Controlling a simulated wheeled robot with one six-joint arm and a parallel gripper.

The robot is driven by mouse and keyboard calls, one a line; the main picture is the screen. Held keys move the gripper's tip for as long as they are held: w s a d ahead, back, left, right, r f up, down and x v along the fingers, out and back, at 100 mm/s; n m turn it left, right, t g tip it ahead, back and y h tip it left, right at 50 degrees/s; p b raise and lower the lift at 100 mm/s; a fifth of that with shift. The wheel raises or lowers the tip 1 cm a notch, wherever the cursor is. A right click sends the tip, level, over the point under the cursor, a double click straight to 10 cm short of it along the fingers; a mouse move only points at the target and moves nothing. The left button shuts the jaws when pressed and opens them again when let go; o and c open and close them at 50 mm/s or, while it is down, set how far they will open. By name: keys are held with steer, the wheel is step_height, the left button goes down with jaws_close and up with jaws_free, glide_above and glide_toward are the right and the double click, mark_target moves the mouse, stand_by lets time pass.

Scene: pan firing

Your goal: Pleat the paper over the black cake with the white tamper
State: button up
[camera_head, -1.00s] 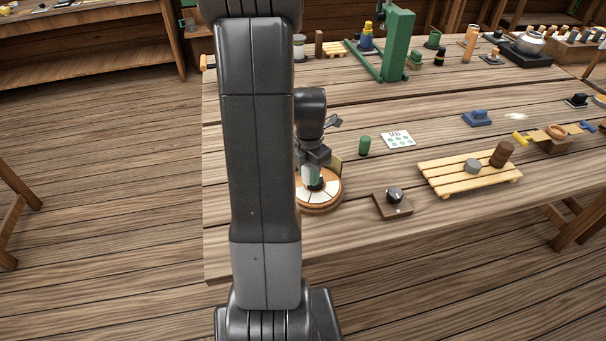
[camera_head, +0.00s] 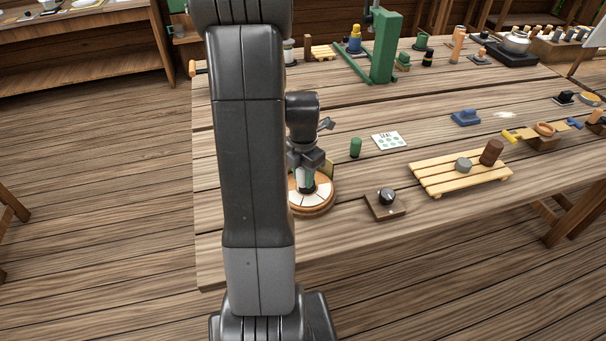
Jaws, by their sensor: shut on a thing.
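My gripper (camera_head: 306,163) is shut on the tamper (camera_head: 304,181), a small upright piece with white and green parts. It stands over a round wooden turntable (camera_head: 318,210) near the table's left front. White paper segments (camera_head: 317,198) fan out on the turntable around the tamper's foot. The tamper's lower end is at the middle of the paper; whether it touches is too small to tell. I cannot make out the black cake, which the tamper and gripper may hide. My arm covers the turntable's left edge.
A dark knob on a wooden block (camera_head: 385,205) sits right of the turntable. A green cylinder (camera_head: 355,148) and a white card (camera_head: 389,140) lie behind. A slatted wooden rack (camera_head: 435,178) stands further right. A green press (camera_head: 384,48) stands at the back. The table's front strip is clear.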

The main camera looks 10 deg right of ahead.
steer(key=shift+f, duration=0.15)
stand_by(0.4)
steer(key=shift+r+p, duration=1.8)
steer(key=shift+r, duration=0.8)
steer(key=shift+f, duration=0.1)
